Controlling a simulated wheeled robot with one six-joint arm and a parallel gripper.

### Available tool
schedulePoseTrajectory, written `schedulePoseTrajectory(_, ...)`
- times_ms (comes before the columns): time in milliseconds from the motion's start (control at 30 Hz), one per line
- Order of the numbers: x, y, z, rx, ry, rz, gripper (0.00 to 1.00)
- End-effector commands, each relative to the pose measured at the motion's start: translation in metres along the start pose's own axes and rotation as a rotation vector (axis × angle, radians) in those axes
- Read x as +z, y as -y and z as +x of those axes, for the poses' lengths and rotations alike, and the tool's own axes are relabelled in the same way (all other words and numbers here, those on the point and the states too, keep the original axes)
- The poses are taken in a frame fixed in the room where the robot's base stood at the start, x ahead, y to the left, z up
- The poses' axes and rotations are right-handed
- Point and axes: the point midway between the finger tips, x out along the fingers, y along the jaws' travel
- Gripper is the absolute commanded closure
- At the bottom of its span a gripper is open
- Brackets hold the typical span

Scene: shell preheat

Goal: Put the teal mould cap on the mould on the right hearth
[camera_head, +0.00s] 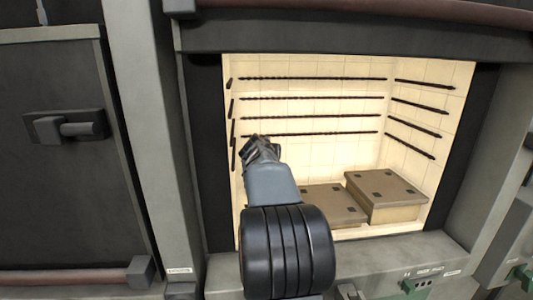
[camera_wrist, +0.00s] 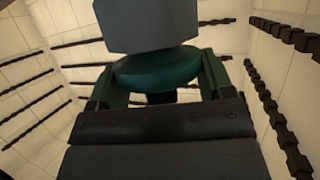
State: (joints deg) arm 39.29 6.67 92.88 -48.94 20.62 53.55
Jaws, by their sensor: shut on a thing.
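My gripper (camera_head: 262,148) is inside the lit furnace chamber, near its left side and above the hearth level in the head view. In the wrist view my gripper (camera_wrist: 163,80) is shut on the teal mould cap (camera_wrist: 150,78), a dark rounded piece between its two green fingers. A grey block (camera_wrist: 147,25) overlaps the cap's upper edge in that view; I cannot tell what it is. The right hearth (camera_head: 385,186) is a raised brown-topped block with small dark squares on top. I see no mould on its visible top. My arm hides part of the chamber.
A lower hearth (camera_head: 330,203) lies left of the right hearth, partly behind my arm. Dark heating rods (camera_head: 310,98) line the pale walls, close to my gripper on the left. The chamber's front sill (camera_head: 390,231) and dark frame bound the opening. Its upper middle is free.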

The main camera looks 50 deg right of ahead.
Motion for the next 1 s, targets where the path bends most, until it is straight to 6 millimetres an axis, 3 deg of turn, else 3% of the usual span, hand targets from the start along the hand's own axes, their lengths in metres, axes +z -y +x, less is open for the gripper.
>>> schedulePoseTrajectory(767, 0.011, 0.000, 0.005, -0.001, -0.001, 0.001, 0.49)
schedulePoseTrajectory(800, 0.011, 0.000, 0.004, -0.001, -0.001, 0.001, 0.23)
schedulePoseTrajectory(900, 0.010, 0.000, 0.004, -0.001, 0.000, 0.001, 0.15)
schedulePoseTrajectory(1000, 0.010, 0.000, 0.004, 0.000, 0.000, 0.000, 0.15)
